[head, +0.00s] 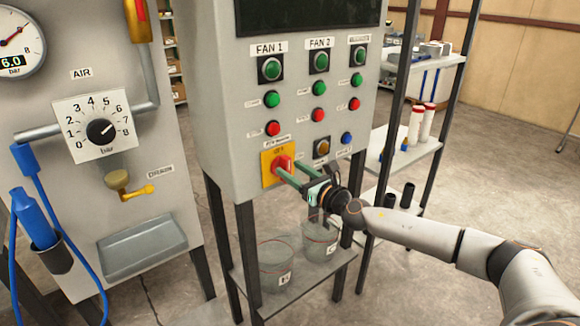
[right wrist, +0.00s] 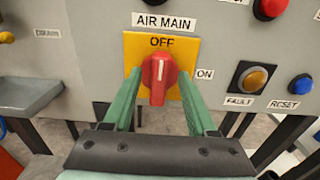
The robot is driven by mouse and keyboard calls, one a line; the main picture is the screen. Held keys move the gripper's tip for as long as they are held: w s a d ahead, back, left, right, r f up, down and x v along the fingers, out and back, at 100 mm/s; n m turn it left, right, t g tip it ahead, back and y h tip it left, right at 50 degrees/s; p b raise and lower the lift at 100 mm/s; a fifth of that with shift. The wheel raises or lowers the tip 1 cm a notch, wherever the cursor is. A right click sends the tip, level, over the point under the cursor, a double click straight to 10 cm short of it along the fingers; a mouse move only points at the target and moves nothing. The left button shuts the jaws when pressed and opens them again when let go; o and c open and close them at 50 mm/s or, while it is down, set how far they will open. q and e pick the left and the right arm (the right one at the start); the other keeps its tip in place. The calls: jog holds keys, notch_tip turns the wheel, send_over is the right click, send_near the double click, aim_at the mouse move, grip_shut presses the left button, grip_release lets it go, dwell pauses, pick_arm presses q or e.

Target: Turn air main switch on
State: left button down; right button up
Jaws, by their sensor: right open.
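The air main switch is a red rotary knob (right wrist: 157,78) on a yellow plate (right wrist: 188,48) marked OFF at the top and ON at the right, under an AIR MAIN label. Its white mark points up to OFF. In the head view the knob (head: 281,163) is low on the grey control panel. My right gripper (head: 290,169) is open, with its green fingers pointing at the panel. In the right wrist view the fingertips (right wrist: 160,88) stand on either side of the knob, with gaps showing. My left gripper is not in view.
An amber FAULT button (right wrist: 252,79) and a blue RESET button (right wrist: 300,85) are right of the switch. Green and red fan buttons are above. Buckets (head: 277,265) stand on a shelf below the panel. An air panel with a dial (head: 100,130) is at the left.

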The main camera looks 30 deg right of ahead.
jog(key=shift+w+a, duration=0.1)
jog(key=shift+w, duration=0.6)
grip_shut()
